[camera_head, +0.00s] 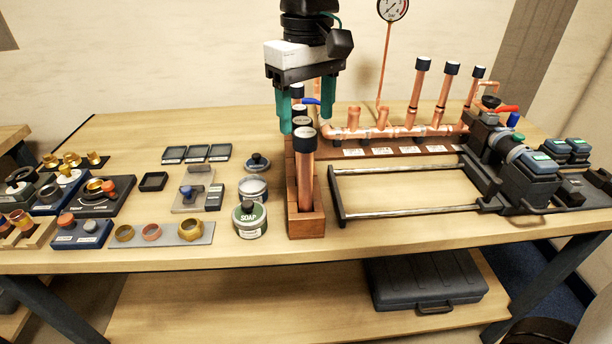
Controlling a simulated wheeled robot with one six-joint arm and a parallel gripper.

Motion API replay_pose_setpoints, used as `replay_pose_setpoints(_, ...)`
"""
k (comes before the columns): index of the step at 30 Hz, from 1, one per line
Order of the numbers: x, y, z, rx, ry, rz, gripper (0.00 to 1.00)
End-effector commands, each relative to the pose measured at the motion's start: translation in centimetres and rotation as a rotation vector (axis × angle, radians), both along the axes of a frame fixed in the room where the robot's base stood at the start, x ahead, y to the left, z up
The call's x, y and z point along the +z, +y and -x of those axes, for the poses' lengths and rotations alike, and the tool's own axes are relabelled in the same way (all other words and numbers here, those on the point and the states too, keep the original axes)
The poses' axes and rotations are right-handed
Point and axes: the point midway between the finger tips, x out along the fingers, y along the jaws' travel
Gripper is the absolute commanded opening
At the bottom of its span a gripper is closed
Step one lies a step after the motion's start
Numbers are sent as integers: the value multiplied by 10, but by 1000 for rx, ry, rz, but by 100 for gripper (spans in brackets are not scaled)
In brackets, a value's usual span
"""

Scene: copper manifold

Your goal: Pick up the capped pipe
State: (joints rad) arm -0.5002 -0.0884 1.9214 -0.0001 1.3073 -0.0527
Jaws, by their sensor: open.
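A copper pipe with a dark cap (304,168) stands upright in the front of a narrow wooden rack (307,222). More dark-capped pipes stand behind it in the same rack, partly hidden by it and by my gripper. My gripper (306,118) points down over the rack with its two green fingers apart. One finger is left of the row of pipes and one is right of it. It holds nothing that I can see. I cannot tell exactly which pipe is between the fingers.
A copper manifold (400,132) with capped upright pipes and a gauge (392,8) stands behind to the right. A black clamp machine with rails (400,168) lies right of the rack.

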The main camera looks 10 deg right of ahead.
Motion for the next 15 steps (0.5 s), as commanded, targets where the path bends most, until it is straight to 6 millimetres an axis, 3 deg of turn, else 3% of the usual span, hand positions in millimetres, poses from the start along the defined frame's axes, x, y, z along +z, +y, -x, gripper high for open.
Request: replay_pose_setpoints(15, -64, 1, -2, 2, 3, 2, 64)
